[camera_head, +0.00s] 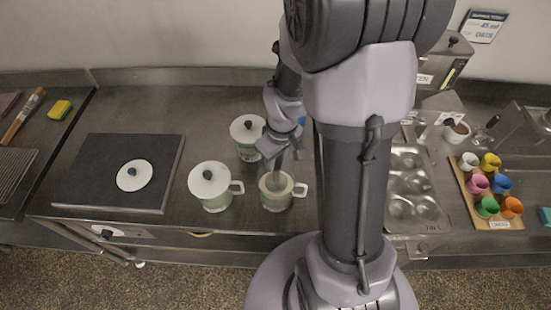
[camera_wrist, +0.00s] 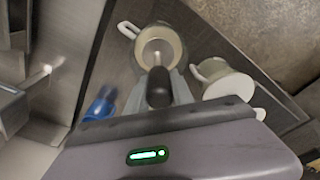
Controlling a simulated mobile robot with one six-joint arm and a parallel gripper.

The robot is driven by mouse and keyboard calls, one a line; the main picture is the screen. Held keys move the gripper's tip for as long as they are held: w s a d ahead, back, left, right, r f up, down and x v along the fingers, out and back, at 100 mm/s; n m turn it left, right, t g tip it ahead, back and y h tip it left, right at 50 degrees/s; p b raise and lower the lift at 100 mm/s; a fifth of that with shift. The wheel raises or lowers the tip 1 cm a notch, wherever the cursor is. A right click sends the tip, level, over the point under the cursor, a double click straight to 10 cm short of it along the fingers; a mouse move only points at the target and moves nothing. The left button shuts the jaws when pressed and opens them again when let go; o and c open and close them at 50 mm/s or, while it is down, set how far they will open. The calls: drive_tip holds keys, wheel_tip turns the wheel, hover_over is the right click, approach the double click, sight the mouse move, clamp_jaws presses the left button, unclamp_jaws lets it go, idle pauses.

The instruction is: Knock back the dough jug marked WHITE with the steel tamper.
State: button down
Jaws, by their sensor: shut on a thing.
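An open jug (camera_head: 275,203) with a handle on its right stands at the front of the steel counter. My gripper (camera_head: 281,152) is above it, shut on the steel tamper (camera_wrist: 158,90). The tamper's dark handle sits between the fingers, and its lower end reaches into the mouth of the open jug, which also shows in the wrist view (camera_wrist: 137,32). How far down the tamper head is, and whether it touches the dough, I cannot tell. A loose white lid (camera_head: 133,184) with a dark knob lies on the dark board. No WHITE marking is readable.
Two lidded jugs stand close by: one to the left (camera_head: 217,202), one behind (camera_head: 247,150). The dark board (camera_head: 95,155) is further left. A blue thing (camera_wrist: 98,108) shows beside my gripper. A steel tray (camera_head: 408,183) and a rack of coloured cups (camera_head: 462,190) are right.

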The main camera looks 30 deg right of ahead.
drive_tip(key=shift+f+b, duration=2.4)
drive_tip(key=shift+f, duration=0.1)
drive_tip(key=shift+r, duration=0.15)
wheel_tip(320, 180, up, 11)
drive_tip(key=p, duration=0.8)
drive_tip(key=shift+p, duration=0.35)
